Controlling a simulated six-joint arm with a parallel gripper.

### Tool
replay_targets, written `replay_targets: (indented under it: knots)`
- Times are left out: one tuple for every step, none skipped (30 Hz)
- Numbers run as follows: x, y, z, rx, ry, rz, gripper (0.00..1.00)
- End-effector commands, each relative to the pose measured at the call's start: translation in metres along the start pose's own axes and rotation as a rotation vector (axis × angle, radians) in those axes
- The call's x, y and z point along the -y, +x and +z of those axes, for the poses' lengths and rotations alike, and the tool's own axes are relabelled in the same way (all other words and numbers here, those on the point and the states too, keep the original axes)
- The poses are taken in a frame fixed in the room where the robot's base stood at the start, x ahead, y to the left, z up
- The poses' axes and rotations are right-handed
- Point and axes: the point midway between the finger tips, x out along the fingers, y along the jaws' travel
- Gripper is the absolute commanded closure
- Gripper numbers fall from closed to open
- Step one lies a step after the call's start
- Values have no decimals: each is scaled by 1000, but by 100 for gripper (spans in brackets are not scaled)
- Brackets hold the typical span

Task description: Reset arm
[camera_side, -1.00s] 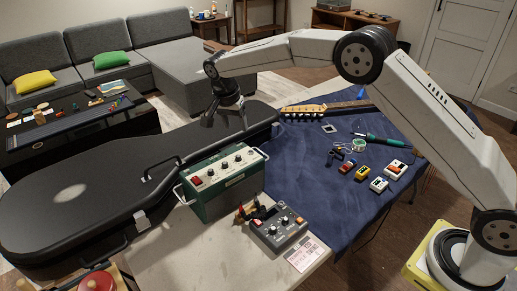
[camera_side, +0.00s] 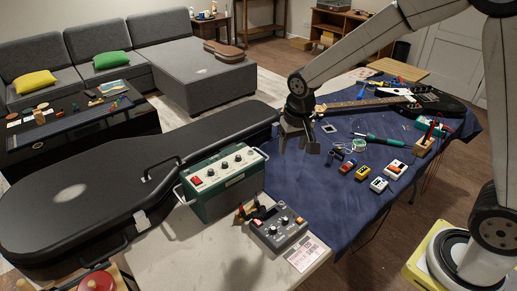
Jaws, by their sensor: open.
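My gripper (camera_side: 299,146) points down above the dark blue cloth (camera_side: 285,185) on the table. Its jaws are apart and nothing shows between them. It is to the right of the green amplifier box (camera_side: 222,180) and apart from it. My arm reaches in from the right and rises out of the top of the picture.
A black guitar case (camera_side: 75,200) lies at the left. A grey pedal box (camera_side: 278,228) stands in front. Several small pedals, a soldering iron (camera_side: 375,138) and a guitar (camera_side: 435,103) lie on the cloth.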

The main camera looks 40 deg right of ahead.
Motion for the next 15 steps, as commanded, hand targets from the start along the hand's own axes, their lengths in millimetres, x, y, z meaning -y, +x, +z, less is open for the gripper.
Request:
replay_targets:
  knots:
    - [-7, -1, 12, -5, -28, -7, 38]
    - [-10, -1, 18, -10, -47, -12, 38]
    - [-15, -2, 26, -14, -73, -17, 38]
    - [-18, -1, 33, -19, -92, -21, 38]
    - [-22, -1, 39, -22, -111, -25, 38]
    - [-26, -1, 48, -28, -135, -30, 38]
    - [-30, -1, 55, -33, -154, -33, 38]
    - [-33, -1, 61, -37, -172, -36, 38]
    - [-38, 0, 70, -43, -196, -39, 38]
    - [-41, 0, 77, -48, -213, -42, 38]
    - [-44, 0, 83, -53, -230, -44, 38]
    - [-47, 1, 91, -58, -251, -47, 38]
    - [-50, 1, 96, -62, -265, -49, 38]
    - [-52, 2, 102, -65, -278, -50, 38]
    - [-55, 2, 108, -70, -294, -51, 38]
